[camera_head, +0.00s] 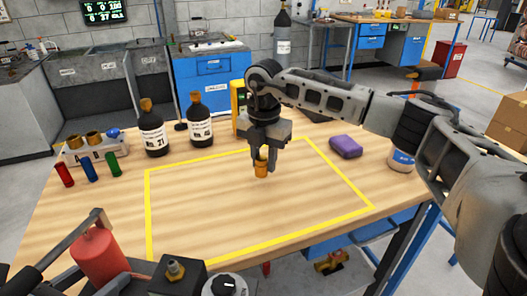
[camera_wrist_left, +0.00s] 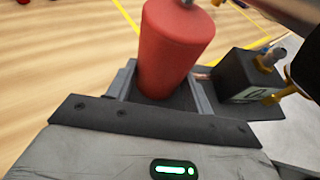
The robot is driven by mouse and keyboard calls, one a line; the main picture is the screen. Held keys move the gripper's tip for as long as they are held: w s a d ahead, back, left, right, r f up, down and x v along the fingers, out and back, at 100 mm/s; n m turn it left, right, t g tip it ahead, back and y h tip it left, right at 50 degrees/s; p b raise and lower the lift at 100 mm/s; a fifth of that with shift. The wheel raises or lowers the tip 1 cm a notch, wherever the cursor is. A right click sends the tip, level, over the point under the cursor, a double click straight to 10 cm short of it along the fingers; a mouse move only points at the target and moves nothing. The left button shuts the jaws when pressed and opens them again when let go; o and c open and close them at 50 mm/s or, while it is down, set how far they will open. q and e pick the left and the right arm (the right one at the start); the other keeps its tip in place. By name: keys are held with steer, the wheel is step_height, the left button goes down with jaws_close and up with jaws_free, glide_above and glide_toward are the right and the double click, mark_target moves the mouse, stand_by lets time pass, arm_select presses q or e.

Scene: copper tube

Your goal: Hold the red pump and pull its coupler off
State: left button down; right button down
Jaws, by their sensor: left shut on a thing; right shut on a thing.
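My right gripper (camera_head: 262,157) is shut on a small brass-coloured coupler (camera_head: 261,169), pointing down over the yellow-taped area. The coupler is well apart from the pump. I cannot tell whether it touches the table.
A black block (camera_head: 178,280) with a brass fitting is right of the pump. Two dark bottles (camera_head: 153,135) (camera_head: 199,128), a rack (camera_head: 90,146) and coloured cylinders (camera_head: 89,170) stand at the back left. A purple object (camera_head: 345,146) lies right. The taped area is mostly clear.

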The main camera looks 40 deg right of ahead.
mark_target(264, 170)
steer(key=shift+f, duration=1.6)
steer(key=shift+f, duration=0.15)
steer(key=c, duration=1.1)
jaws_free()
